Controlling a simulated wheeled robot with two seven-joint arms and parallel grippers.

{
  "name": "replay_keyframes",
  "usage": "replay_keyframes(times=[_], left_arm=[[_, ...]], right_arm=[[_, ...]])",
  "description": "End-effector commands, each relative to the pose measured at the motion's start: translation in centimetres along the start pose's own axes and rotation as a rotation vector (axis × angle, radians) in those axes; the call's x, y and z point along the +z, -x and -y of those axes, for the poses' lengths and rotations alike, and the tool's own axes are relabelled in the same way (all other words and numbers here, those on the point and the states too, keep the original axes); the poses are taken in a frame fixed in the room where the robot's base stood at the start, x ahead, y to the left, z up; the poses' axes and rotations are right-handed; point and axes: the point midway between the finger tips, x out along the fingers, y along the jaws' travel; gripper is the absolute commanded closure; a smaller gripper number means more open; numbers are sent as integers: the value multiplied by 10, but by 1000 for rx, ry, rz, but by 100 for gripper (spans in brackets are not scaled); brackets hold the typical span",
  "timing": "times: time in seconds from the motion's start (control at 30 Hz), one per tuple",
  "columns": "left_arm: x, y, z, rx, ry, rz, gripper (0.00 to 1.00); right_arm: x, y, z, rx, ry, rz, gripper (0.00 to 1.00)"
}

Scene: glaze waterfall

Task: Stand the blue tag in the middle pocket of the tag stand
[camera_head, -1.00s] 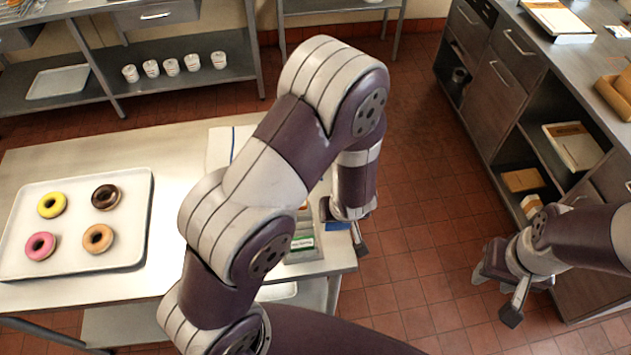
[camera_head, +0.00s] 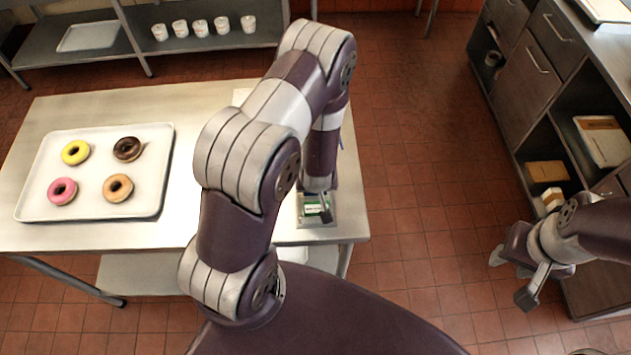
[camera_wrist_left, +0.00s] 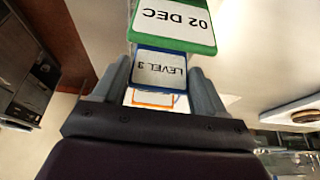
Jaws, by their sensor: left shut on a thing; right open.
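The blue tag (camera_wrist_left: 160,72), marked LEVEL 3, is between the fingers of my left gripper (camera_wrist_left: 156,88) in the left wrist view, which is shut on it. A green tag (camera_wrist_left: 180,22) marked 02 DEC is beside it on one side, and an orange-edged tag (camera_wrist_left: 153,98) shows on the other. In the head view the tag stand (camera_head: 318,221) is at the table's right end with the green tag (camera_head: 312,209) in it. My left gripper is over the stand, partly hidden by my arm. I cannot tell how deep the blue tag sits. My right gripper (camera_head: 511,279) is open and empty.
A white tray (camera_head: 93,207) of donuts lies on the left of the steel table (camera_head: 220,180). Shelves with paper cups (camera_head: 200,28) stand behind. A counter with drawers and shelves (camera_head: 570,90) is at the right. Open floor lies between table and counter.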

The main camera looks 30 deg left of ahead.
Motion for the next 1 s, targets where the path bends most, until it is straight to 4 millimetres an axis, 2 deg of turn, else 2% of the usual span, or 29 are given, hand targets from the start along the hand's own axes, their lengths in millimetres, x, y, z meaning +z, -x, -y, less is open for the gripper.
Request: replay_keyframes(times=[0.27,0.3,0.37,0.73,0.87,1.0], left_arm=[[1,-3,0,0,0,-1,58],[1,-3,0,0,0,-1,22],[1,-2,0,0,0,-1,3],[-1,4,-1,1,0,-3,3],[-1,28,-1,2,0,-4,3],[-1,67,-1,3,0,-5,3]], right_arm=[[0,-3,0,0,0,0,57],[0,-3,0,0,0,0,57],[0,-2,0,0,0,0,57],[0,-1,0,0,0,0,57],[0,-4,0,0,0,0,57],[0,-4,0,0,0,1,57]])
